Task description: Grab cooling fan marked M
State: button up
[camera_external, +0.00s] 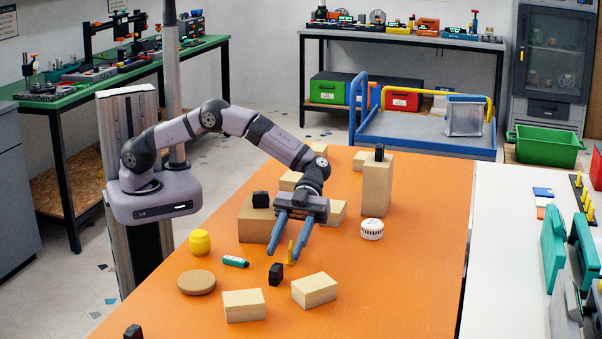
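Several small black blocks that may be cooling fans show in the external view; no letter M is legible on any of them. One black block (276,274) stands on the orange table just below my gripper's fingertips in the picture. Another black block (261,199) sits on a cardboard box at the left of my gripper. A third black block (379,153) sits on top of a tall box. One more black block (133,332) is cut off at the bottom edge. My gripper (284,254) points downward with its blue fingers apart, and I see nothing held.
Cardboard boxes (314,290), a yellow jar (199,242), a teal-and-white item (235,262), a brown disc (196,282) and a white round device (372,229) stand around. The table's right front (410,290) is clear.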

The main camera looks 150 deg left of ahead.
aim_at(277, 266)
jog(key=shift+p+x, duration=1.15)
jog(key=shift+x, duration=2.4)
jog(key=shift+s, duration=0.2)
grip_shut()
